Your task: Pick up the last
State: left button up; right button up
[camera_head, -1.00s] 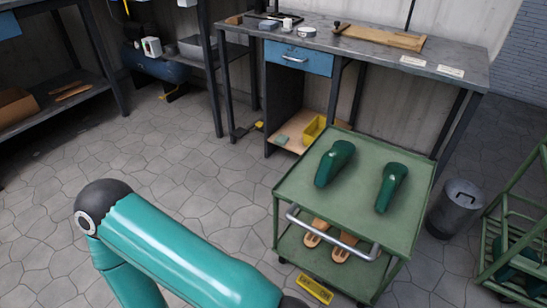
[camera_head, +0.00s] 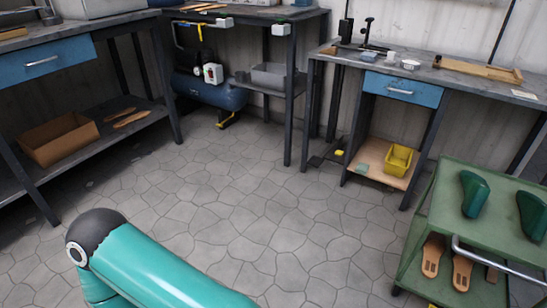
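Two dark green shoe lasts stand on the top of the green cart (camera_head: 447,219) at the right edge of the view. The left one is a whole last (camera_head: 474,194); the other last (camera_head: 533,215) is partly cut off by the picture's edge. My teal arm crosses the lower left of the view, but neither of my grippers shows. No gripper is seen near the lasts.
Tan sandal soles (camera_head: 462,272) lie on the cart's lower shelf. A workbench (camera_head: 447,80) with a blue drawer (camera_head: 403,89) stands behind the cart. A yellow bin (camera_head: 398,160) sits on its low shelf. A cardboard box (camera_head: 58,139) is under the left bench. The floor (camera_head: 240,215) between is clear.

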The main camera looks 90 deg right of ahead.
aim_at(477, 190)
jog(key=u, duration=0.15)
jog(key=i, duration=1.25)
jog(key=z, duration=0.55)
jog(key=i, duration=0.1)
jog(key=z, duration=1.8)
jog(key=i, duration=0.2)
jog(key=z, duration=1.85)
jog(key=k, duration=0.55)
jog(key=z, duration=0.4)
jog(key=i, duration=1.6)
jog(key=u, duration=0.4)
